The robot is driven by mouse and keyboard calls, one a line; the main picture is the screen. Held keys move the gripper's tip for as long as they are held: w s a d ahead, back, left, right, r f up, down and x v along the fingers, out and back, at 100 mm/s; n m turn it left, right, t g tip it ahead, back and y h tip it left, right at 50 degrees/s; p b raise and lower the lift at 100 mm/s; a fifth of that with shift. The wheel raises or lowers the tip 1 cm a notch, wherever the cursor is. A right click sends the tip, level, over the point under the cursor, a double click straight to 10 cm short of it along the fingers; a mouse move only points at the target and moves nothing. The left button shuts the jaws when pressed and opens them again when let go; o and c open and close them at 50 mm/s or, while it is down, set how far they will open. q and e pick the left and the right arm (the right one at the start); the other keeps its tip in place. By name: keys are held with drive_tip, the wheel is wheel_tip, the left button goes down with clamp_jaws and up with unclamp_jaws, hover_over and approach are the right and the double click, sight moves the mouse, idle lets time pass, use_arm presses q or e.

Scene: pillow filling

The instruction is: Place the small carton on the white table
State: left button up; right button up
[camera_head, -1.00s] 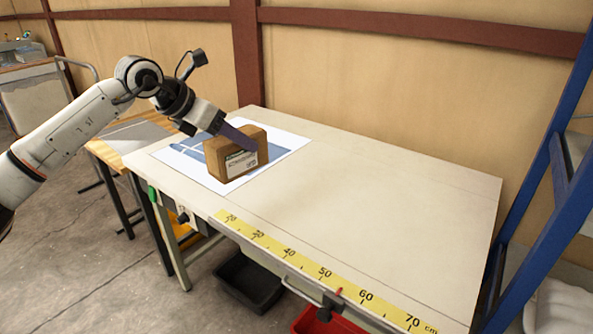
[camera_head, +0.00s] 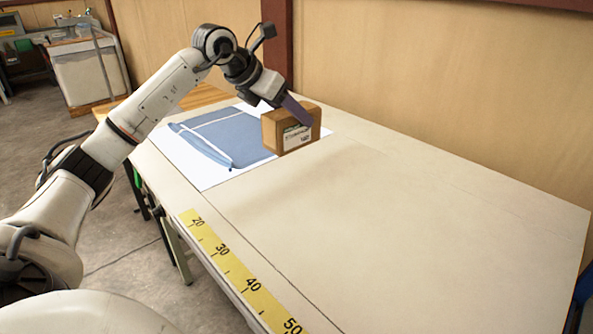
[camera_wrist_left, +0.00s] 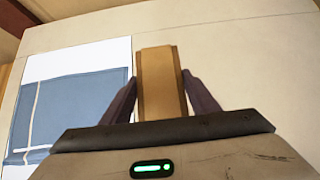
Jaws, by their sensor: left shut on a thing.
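The small brown carton (camera_head: 287,129) with a white label is in the head view, near the back left of the white table (camera_head: 400,210). My left gripper (camera_head: 303,112) is shut on the carton from above. In the left wrist view the carton (camera_wrist_left: 162,82) stands between the two dark fingers of my left gripper (camera_wrist_left: 161,97). Whether the carton's underside touches the surface below it is hard to tell. My right gripper is not in view.
A blue folded cloth (camera_head: 225,136) lies on a white sheet (camera_head: 205,172) left of the carton. A yellow ruler strip (camera_head: 240,272) runs along the table's front edge. The table's middle and right are clear. A wall stands behind.

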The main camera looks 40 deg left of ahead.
sight(291, 147)
use_arm(q)
wheel_tip(291, 147, down, 9)
drive_tip(key=shift+r+b, duration=0.15)
drive_tip(key=shift+b, duration=0.45)
drive_tip(key=shift+f, duration=0.2)
drive_tip(key=o, duration=1.1)
drive_tip(key=shift+o, duration=0.2)
